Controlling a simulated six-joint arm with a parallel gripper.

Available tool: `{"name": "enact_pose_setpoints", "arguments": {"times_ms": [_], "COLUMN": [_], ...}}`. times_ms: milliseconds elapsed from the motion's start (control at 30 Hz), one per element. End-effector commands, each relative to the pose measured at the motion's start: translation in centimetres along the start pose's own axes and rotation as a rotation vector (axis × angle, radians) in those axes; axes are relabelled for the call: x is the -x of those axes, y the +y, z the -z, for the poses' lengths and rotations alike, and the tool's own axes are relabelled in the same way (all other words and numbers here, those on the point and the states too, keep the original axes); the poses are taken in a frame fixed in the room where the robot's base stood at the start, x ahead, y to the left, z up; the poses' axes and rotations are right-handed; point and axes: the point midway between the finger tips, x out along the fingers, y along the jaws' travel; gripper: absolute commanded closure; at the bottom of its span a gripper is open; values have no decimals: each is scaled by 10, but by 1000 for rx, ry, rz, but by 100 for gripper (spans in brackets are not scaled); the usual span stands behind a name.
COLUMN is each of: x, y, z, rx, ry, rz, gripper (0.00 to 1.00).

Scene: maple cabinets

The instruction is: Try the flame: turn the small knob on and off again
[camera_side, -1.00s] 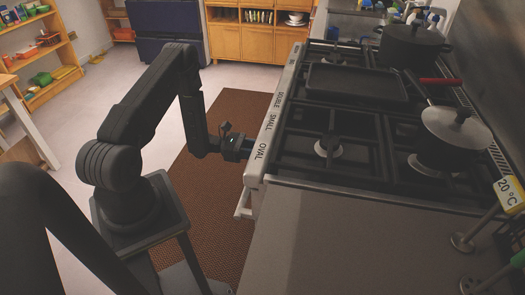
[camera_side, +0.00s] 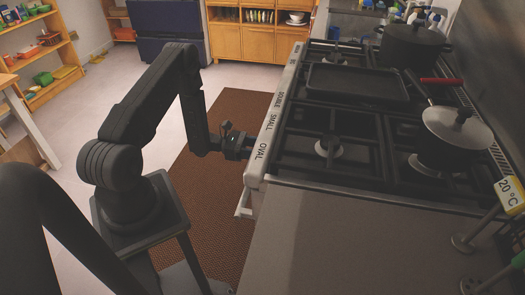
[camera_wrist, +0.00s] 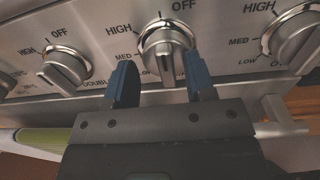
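The small knob (camera_wrist: 167,45) is the middle silver knob in the wrist view, between the DOUBLE knob and another at right. Its grip bar stands about vertical under the word OFF. My gripper (camera_wrist: 161,78) is open, its two blue fingertips below and either side of the knob, with gaps to it. Its own label is hidden or unreadable here. In the side view my gripper (camera_side: 240,148) is at the stove's front edge, near the printed words SMALL and OVAL; the knobs are hidden there. No flame shows on the burners in view.
The DOUBLE knob (camera_wrist: 66,66) and the right-hand knob (camera_wrist: 291,36) flank closely. A rail (camera_wrist: 40,140) runs below the panel. The stove top holds a griddle (camera_side: 358,83), a lidded pan (camera_side: 455,128) and a dark pot (camera_side: 412,45). A grey counter (camera_side: 340,240) adjoins the stove.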

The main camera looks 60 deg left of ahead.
Motion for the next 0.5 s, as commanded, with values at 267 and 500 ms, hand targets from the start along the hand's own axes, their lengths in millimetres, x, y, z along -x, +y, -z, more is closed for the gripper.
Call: {"name": "enact_pose_setpoints", "arguments": {"times_ms": [267, 500], "x": [19, 48], "y": [-5, -4], "z": [-1, 0], "rx": [-1, 0], "ry": [-3, -2], "rz": [34, 29], "gripper": [50, 50]}}
